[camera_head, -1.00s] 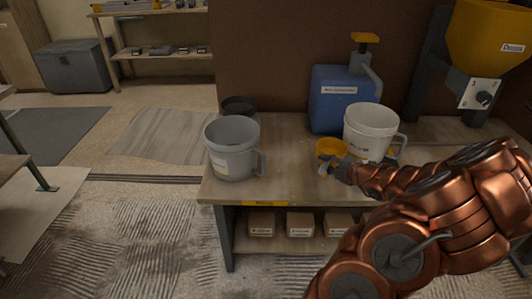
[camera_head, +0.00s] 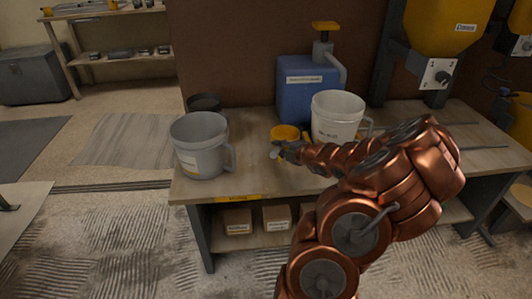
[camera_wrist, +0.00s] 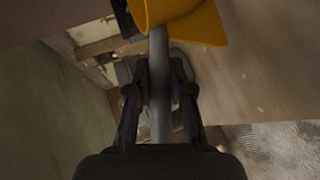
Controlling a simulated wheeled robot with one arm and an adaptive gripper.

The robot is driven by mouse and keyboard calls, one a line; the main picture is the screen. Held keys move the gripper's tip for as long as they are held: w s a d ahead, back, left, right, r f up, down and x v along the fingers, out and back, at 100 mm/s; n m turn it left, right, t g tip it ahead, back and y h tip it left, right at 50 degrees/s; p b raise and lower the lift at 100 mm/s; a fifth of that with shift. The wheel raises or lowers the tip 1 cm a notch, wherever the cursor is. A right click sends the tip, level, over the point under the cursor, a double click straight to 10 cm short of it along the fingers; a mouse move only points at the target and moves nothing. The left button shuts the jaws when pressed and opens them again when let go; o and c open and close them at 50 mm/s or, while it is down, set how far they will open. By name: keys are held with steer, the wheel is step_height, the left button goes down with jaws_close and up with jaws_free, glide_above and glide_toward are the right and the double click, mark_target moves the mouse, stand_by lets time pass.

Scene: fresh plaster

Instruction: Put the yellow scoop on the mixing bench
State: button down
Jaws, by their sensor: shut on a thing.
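The yellow scoop (camera_head: 286,133) is over the wooden mixing bench (camera_head: 254,177), between a grey bucket and a white bucket. I cannot tell whether it touches the top. My gripper (camera_head: 284,152) is shut on its grey handle. In the wrist view my gripper (camera_wrist: 161,92) has a finger on each side of the grey handle, and the yellow scoop's cup (camera_wrist: 185,18) shows beyond the fingertips at the top. The bench has a yellow label on its front edge.
The grey bucket (camera_head: 199,150) stands at the bench's left end, with a dark container (camera_head: 204,104) behind it. The white bucket (camera_head: 336,119) and a blue pump container (camera_head: 306,92) stand right of the scoop. A yellow hopper (camera_head: 441,25) is further right. The bench's front strip is bare.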

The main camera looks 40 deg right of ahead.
steer(key=shift+w+a+f+b, duration=0.1)
steer(key=shift+w+f+b, duration=0.25)
steer(key=shift+w+f, duration=0.5)
steer(key=shift+w+a+f+b, duration=0.15)
steer(key=shift+w+f+b, duration=0.25)
steer(key=shift+w, duration=0.65)
steer(key=shift+w+a+f+b, duration=0.1)
steer(key=shift+w+f+b, duration=0.15)
steer(key=shift+w+f, duration=0.65)
steer(key=shift+r, duration=0.15)
steer(key=c, duration=1)
jaws_free()
steer(key=shift+c, duration=0.2)
steer(key=shift+s+r, duration=0.15)
steer(key=shift+s, duration=0.1)
steer(key=p+v, duration=0.2)
steer(key=v, duration=0.9)
steer(key=shift+s, duration=0.2)
